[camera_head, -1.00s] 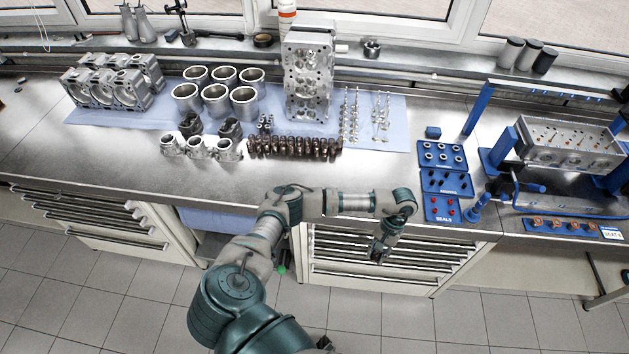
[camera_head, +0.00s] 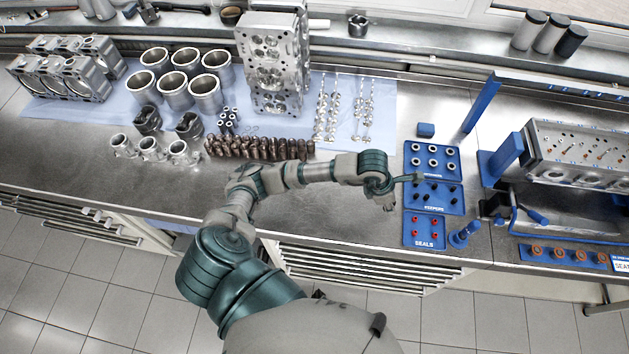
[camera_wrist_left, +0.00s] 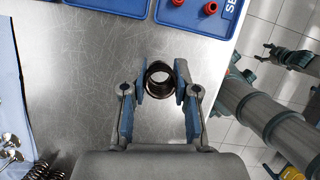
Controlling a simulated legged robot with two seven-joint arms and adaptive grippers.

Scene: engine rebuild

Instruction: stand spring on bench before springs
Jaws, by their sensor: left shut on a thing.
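My left gripper (camera_head: 388,203) is over the front part of the steel bench (camera_head: 325,222), just left of the blue parts trays. In the left wrist view its two blue-padded fingers (camera_wrist_left: 160,84) are shut on a dark coil spring (camera_wrist_left: 159,94). I look down through the spring's open round end, with bare bench behind it. Whether the spring touches the bench I cannot tell. The other springs (camera_head: 260,147) stand in dark rows behind my left forearm, and a few show in the wrist view's lower left corner (camera_wrist_left: 45,171).
Blue trays of small parts (camera_head: 424,232) lie close to the gripper's right, with a blue post tool (camera_head: 463,235) beside them. A cylinder head on a blue stand (camera_head: 575,150) is at right. Bare bench lies left of the trays.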

